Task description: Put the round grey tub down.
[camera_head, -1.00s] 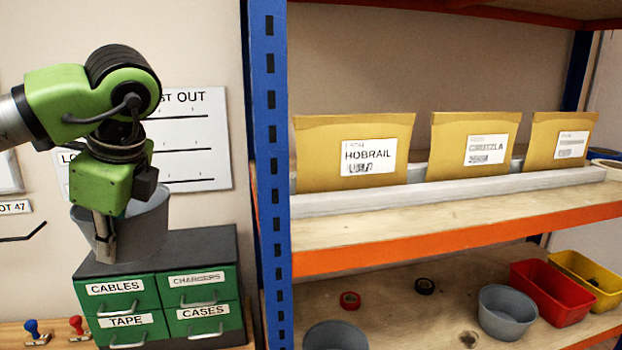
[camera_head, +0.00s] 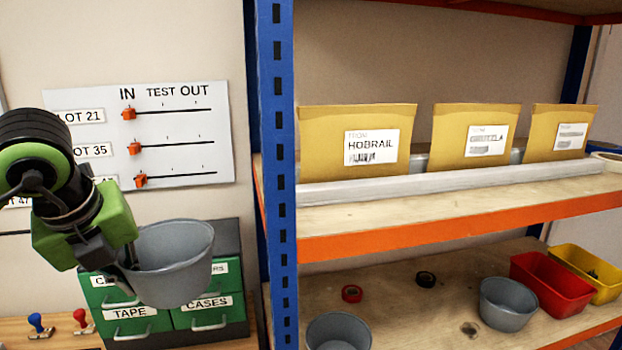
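The round grey tub (camera_head: 172,268) is in the air at the left, in front of the green drawer cabinet. My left gripper (camera_head: 128,262) is at the tub's left side and shut on its wall; the fingertips are largely hidden. The tub is nearly upright, its open top tilted a little. My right gripper is not in view.
The cabinet (camera_head: 228,236) stands on a wooden bench with two stamps (camera_head: 38,325). A blue shelf post (camera_head: 277,180) rises right of the tub. The lower shelf holds two grey tubs (camera_head: 508,303), tape rolls, a red bin (camera_head: 548,285) and a yellow bin (camera_head: 588,270).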

